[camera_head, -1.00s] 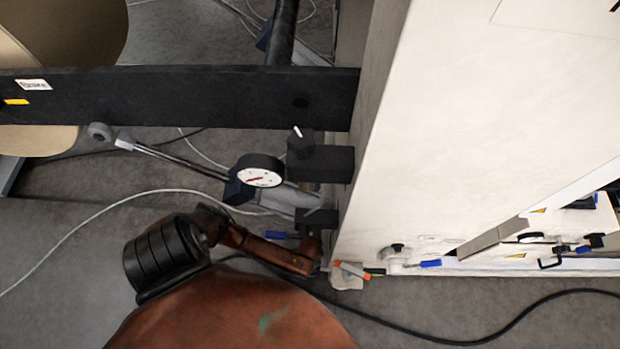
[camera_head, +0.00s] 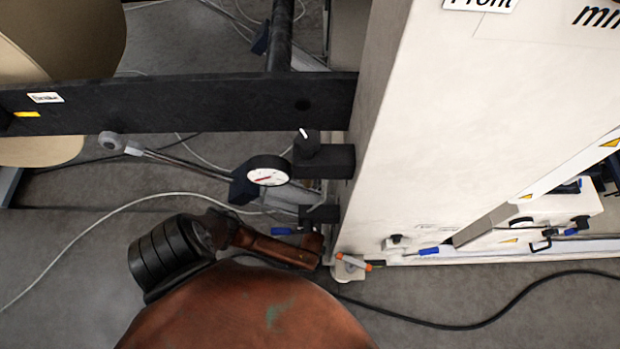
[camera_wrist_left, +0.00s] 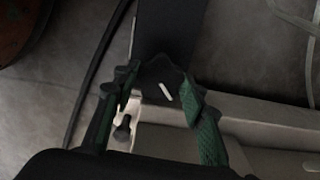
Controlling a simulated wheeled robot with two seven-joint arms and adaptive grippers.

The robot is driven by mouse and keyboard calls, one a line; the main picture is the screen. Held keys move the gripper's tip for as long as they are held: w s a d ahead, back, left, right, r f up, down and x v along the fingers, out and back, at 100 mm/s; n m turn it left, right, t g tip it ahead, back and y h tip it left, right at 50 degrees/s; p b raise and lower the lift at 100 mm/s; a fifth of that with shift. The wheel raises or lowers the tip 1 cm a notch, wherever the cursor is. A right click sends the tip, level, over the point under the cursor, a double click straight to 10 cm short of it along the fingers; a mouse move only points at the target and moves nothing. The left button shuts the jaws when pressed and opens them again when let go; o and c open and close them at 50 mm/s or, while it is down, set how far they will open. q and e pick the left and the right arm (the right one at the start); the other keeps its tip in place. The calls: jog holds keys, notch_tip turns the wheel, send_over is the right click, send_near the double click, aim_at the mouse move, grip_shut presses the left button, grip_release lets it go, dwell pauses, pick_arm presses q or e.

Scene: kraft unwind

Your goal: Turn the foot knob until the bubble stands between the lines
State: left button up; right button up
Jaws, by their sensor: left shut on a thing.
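In the left wrist view, my left gripper (camera_wrist_left: 155,98) has its two green-lined fingers on either side of a dark lobed knob (camera_wrist_left: 160,84) with a white mark on top. It is shut on this knob. A small white and orange tube (camera_head: 352,262) lies at the cabinet's lower corner. I cannot tell whether it is the level, and no bubble or lines are readable. My right gripper is not in view.
A pale cabinet (camera_head: 470,110) fills the right side. A black beam (camera_head: 200,105) runs left from it, above a dial gauge (camera_head: 268,172) and a black knob (camera_head: 307,145) with a white pointer. A black cable (camera_head: 470,327) crosses the floor; a brown roll (camera_head: 60,40) is upper left.

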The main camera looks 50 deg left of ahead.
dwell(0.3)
pick_arm(q)
jog(key=o, duration=1.1)
notch_tip(320, 180, up, 12)
dwell(0.5)
